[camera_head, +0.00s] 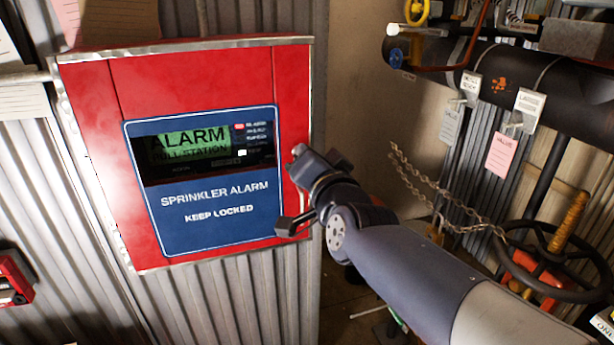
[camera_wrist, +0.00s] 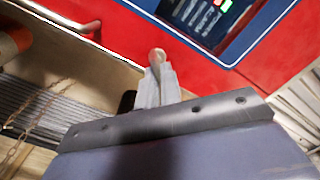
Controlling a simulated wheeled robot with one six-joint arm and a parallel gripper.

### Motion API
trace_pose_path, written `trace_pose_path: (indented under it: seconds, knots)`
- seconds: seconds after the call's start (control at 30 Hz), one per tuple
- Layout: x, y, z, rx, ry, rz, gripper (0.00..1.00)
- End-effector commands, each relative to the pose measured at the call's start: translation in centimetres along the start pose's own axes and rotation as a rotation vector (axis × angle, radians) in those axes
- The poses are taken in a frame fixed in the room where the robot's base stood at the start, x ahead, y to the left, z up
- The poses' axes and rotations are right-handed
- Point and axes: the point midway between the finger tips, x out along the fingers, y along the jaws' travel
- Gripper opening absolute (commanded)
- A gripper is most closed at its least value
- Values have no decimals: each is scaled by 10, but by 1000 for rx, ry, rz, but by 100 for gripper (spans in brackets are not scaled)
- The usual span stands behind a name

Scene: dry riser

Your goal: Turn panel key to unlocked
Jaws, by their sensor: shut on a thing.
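The red sprinkler alarm panel (camera_head: 292,85) fills the left and middle of the head view. Its blue face reads "SPRINKLER ALARM KEEP LOCKED", and a green display (camera_head: 190,143) shows "ALARM PULL STATION". My gripper (camera_head: 300,160) is at the panel's right edge. In the wrist view my gripper (camera_wrist: 155,80) has its fingers together on a small tan, rounded piece, which looks like the panel key (camera_wrist: 157,55). The fingers hide most of it, and I cannot tell its turn angle or whether it sits in a lock. The panel (camera_wrist: 120,18) lies behind it.
Right of my arm are a chain (camera_head: 440,185), a dark handwheel (camera_head: 560,250) and a thick black pipe (camera_head: 450,65) with hanging tags. A smaller red box (camera_head: 15,280) is at the left edge. Corrugated metal (camera_head: 225,300) lies below the panel.

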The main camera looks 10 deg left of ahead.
Motion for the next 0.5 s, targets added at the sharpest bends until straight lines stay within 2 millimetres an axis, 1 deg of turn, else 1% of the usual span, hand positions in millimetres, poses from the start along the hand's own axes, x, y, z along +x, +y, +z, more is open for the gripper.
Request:
trace_pose_path:
  seconds: [0.03, 0.5]
  knots:
    - [0, 4, 4, 46, 3, -2, 0]
    - [0, 7, 3, 487, 1, 0, 0]
